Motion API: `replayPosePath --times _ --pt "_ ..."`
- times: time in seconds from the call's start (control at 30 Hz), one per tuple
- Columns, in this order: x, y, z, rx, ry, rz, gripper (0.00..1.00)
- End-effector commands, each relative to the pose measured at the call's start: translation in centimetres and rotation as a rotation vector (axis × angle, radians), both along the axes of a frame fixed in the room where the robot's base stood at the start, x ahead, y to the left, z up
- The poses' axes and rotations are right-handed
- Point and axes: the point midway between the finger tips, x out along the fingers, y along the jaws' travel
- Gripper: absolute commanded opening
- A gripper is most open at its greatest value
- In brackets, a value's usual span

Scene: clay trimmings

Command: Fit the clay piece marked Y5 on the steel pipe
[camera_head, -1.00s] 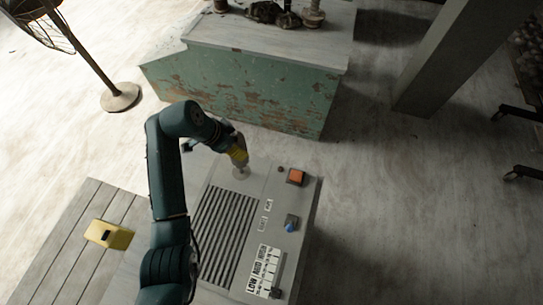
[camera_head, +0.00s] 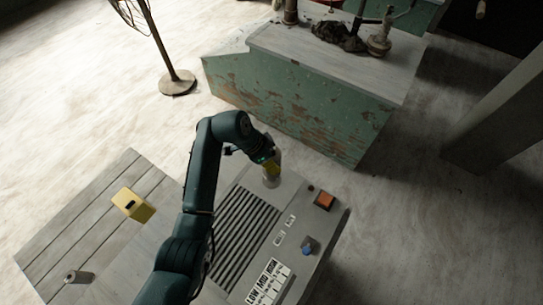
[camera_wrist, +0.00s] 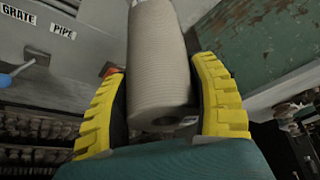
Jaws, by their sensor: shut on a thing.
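My gripper (camera_head: 271,168) is shut on a pale, ribbed clay cylinder (camera_wrist: 158,60), with one yellow finger on each side. The wrist view shows a round hole in the cylinder's near end; its far end runs out of the picture. No Y5 mark is legible. In the head view the clay cylinder (camera_head: 271,181) looks roughly upright over the grey machine top, beyond the slatted grate (camera_head: 243,232). The steel pipe is not clearly seen, and I cannot tell whether the cylinder is around it. A PIPE label (camera_wrist: 62,32) shows in the wrist view.
The machine top carries an orange button (camera_head: 324,201) and a blue knob (camera_head: 308,246). A yellow block (camera_head: 131,203) and a small grey cylinder (camera_head: 77,276) are on the slatted table at left. A worn green bench (camera_head: 300,105) stands behind, with a fan (camera_head: 178,82) at its left.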

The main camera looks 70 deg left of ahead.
Motion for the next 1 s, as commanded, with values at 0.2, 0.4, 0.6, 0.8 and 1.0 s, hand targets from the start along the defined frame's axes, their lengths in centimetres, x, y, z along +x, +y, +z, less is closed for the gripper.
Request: replayPosePath --times 0.2,0.4,0.6,0.8,1.0 --pt "0.1 0.1 -1.7 0.004 -0.003 -0.001 0.22" --pt "0.1 0.1 -1.8 0.004 -0.003 -0.001 0.22" --pt "0.1 0.1 -1.8 0.004 -0.003 -0.001 0.22" --pt "0.1 0.1 -1.7 0.004 -0.003 -0.001 0.22" --pt "0.1 0.1 -1.7 0.004 -0.003 -0.001 0.22"
